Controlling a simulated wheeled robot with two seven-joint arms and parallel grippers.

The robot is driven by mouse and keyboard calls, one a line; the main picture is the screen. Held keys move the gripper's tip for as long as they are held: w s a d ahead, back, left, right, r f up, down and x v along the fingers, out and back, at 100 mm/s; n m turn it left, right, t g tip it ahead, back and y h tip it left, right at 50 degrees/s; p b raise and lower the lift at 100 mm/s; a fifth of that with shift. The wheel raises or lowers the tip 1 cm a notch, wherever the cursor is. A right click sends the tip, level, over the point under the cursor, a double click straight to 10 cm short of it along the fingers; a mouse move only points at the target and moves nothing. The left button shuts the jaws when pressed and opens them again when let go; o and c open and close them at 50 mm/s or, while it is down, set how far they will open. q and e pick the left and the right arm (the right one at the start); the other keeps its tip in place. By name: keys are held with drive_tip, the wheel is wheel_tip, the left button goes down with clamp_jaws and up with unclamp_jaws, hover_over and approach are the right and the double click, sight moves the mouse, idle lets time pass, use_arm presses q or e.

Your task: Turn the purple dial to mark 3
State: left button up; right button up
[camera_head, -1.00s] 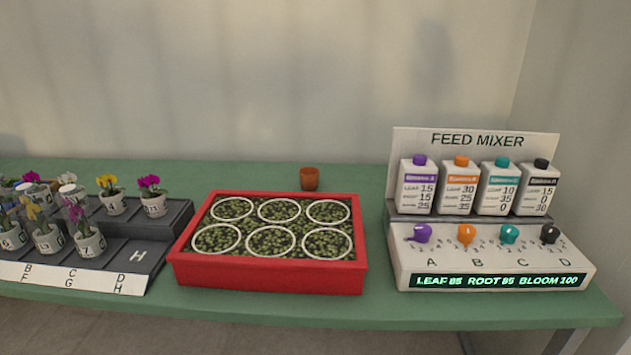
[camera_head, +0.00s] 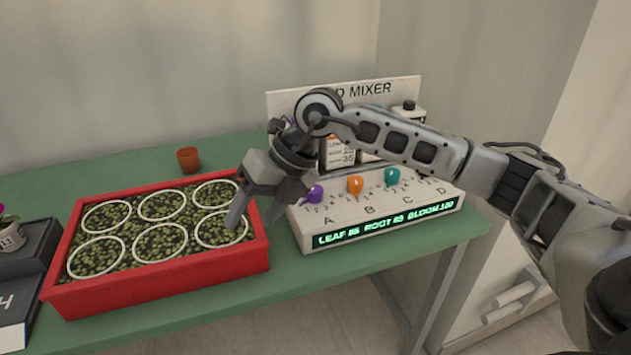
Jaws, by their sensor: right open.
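The purple dial (camera_head: 315,194) is the leftmost knob on the sloped front of the feed mixer (camera_head: 352,212), above the letter A. Small numbers surround it, but its pointer setting is too small to read. The display (camera_head: 385,222) reads about LEAF 85, ROOT 85, BLOOM 100. My right gripper (camera_head: 252,222) is open and empty, pointing down. It shows left of the purple dial, over the right end of the red tray in the picture. My right arm hides part of the mixer's sign and bottles. My left gripper is not in view.
An orange dial (camera_head: 355,185) and a teal dial (camera_head: 392,176) sit right of the purple one. The red tray (camera_head: 160,296) with ringed seedling patches stands close left of the mixer. A small terracotta pot (camera_head: 188,160) stands behind it. The green table (camera_head: 345,262) has a narrow clear front strip.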

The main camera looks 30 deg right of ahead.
drive_tip(key=w+d+r+m+t+h, duration=0.15)
drive_tip(key=d+r+h, duration=0.25)
drive_tip(key=d, duration=0.4)
drive_tip(key=w+d+r+m+h, duration=0.2)
drive_tip(key=d+r+h, duration=0.1)
drive_tip(key=d, duration=0.5)
drive_tip(key=p, duration=0.2)
approach(315, 189)
drive_tip(key=shift+n, duration=0.25)
drive_tip(key=x, duration=0.8)
drive_tip(key=shift+w+f, duration=0.1)
drive_tip(key=shift+f, duration=0.05)
drive_tip(key=c, duration=1)
